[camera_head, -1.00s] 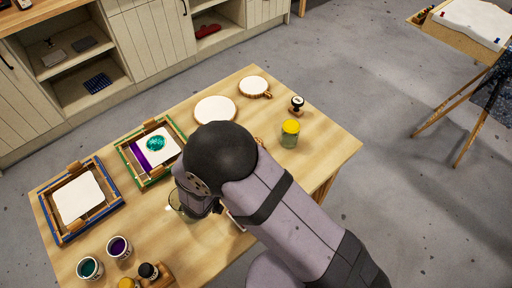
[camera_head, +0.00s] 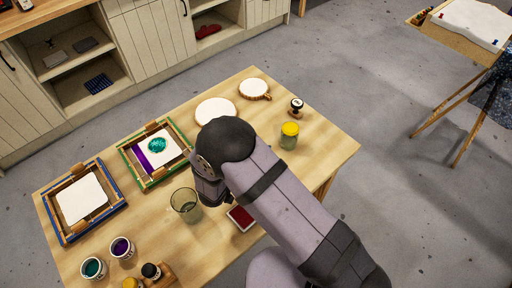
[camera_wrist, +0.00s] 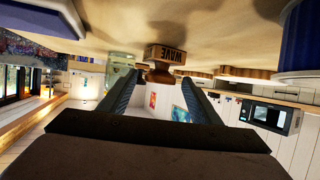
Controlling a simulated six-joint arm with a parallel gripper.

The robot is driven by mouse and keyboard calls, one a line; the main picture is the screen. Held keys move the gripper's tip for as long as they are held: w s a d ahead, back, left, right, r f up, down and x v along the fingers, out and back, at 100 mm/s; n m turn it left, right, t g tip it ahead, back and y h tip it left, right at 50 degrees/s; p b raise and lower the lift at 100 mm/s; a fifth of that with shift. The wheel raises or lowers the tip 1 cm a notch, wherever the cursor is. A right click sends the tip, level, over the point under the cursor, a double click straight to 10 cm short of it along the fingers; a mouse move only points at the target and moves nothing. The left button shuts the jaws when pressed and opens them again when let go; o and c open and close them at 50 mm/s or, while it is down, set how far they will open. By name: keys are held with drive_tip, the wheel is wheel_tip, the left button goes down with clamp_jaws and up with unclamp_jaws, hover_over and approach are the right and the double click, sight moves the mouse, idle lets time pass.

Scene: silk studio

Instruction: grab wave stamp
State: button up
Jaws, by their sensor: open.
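The wave stamp (camera_wrist: 166,54), a wooden block with "WAVE" on its side, is in the upper middle of the wrist view, which is upside down. Its rounded brown knob points toward the gap between my fingers. My gripper (camera_wrist: 160,84) is open, one finger on each side of the picture's middle, with the stamp beyond the tips and nothing held. In the head view my wrist (camera_head: 208,186) is above the table, right of an empty glass. My arm appears to hide the wave stamp there.
The glass (camera_head: 185,205) and a red ink pad (camera_head: 240,217) are close to my wrist. A yellow-lidded jar (camera_head: 289,136) and a black-handled stamp (camera_head: 297,106) stand at the right. Framed screens (camera_head: 152,150) and paint cups (camera_head: 122,248) occupy the left side.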

drive_tip(key=shift+x, duration=0.8)
drive_tip(key=c, duration=1.1)
drive_tip(key=shift+r, duration=0.15)
